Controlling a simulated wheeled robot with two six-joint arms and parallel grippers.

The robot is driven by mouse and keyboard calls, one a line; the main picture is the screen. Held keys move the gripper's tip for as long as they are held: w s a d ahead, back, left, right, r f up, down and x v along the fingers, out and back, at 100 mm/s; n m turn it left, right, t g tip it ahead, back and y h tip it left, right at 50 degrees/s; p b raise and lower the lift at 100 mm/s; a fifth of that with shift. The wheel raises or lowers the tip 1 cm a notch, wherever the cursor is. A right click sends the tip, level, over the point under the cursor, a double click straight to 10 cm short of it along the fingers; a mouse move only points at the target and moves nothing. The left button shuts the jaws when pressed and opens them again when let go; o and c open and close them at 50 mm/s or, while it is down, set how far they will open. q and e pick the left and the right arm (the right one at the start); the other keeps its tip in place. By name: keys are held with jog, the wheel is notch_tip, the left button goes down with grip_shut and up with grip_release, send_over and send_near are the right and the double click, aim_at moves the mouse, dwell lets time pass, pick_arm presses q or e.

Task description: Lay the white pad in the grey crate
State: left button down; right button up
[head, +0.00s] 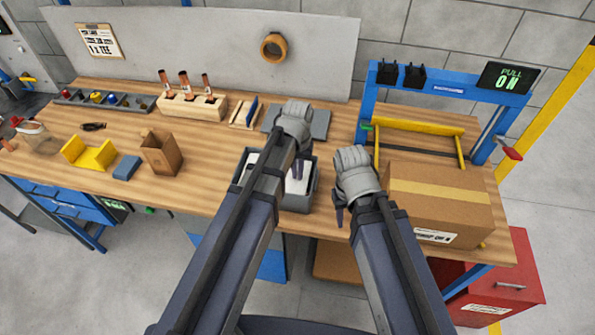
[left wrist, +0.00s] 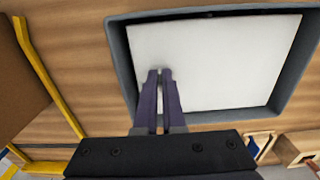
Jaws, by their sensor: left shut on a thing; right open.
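The grey crate (head: 314,190) sits on the wooden bench, partly hidden behind my left arm. The white pad (head: 299,181) shows inside the crate's outline. In the left wrist view the white pad (left wrist: 225,60) lies nearly flat within the walls of the grey crate (left wrist: 121,70). My left gripper (head: 299,172) is over the crate, and its fingers (left wrist: 160,74) are close together and shut on the pad. The exact grip point and the pad's contact with the floor are hidden. My right gripper (head: 341,216) is open and empty, right of the crate.
A taped cardboard box (head: 437,205) stands right of my right gripper, before a blue frame with a yellow roller (head: 420,126). A grey plate (head: 318,125) lies behind the crate.

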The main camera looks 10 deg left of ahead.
pick_arm(q)
jog(key=shift+f+b, duration=0.55)
jog(key=shift+f, duration=0.05)
dwell(0.6)
jog(key=c, duration=0.9)
grip_release()
jog(key=shift+c, duration=0.2)
notch_tip(320, 180, up, 8)
jog(key=p, duration=0.8)
jog(key=shift+f, duration=0.1)
